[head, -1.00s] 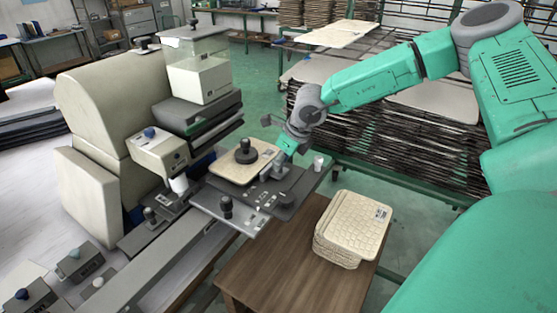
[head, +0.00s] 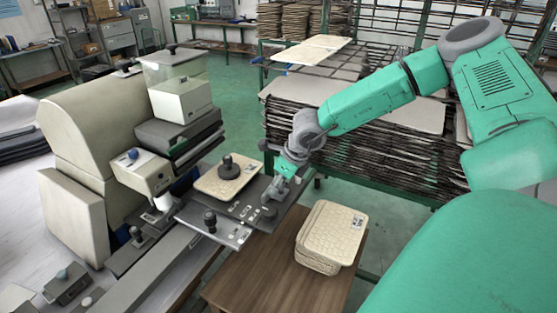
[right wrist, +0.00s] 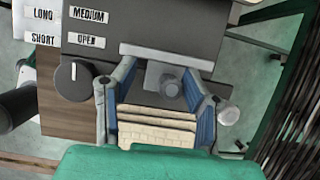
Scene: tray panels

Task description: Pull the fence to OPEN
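The fence shows in the right wrist view as a light grey bar (right wrist: 165,57) with a grey bracket and round knob (right wrist: 170,87) behind it. It lies on the dark plate (right wrist: 130,30), beside the labels OPEN (right wrist: 88,40) and MEDIUM (right wrist: 88,15). In the head view the dark plate (head: 246,207) sits at the machine's right side. My right gripper (head: 273,194) is low over that plate's right end. In the right wrist view its blue-padded fingers (right wrist: 160,85) are spread on either side of the bracket; contact is unclear. My left gripper is out of view.
A cream panel (head: 212,186) with a black knob (head: 229,167) lies on the machine. A stack of cream panels (head: 331,232) stands on the wooden table (head: 270,285) in front of the gripper. Loaded racks (head: 390,150) stand behind my right arm. LONG and SHORT labels sit left of OPEN.

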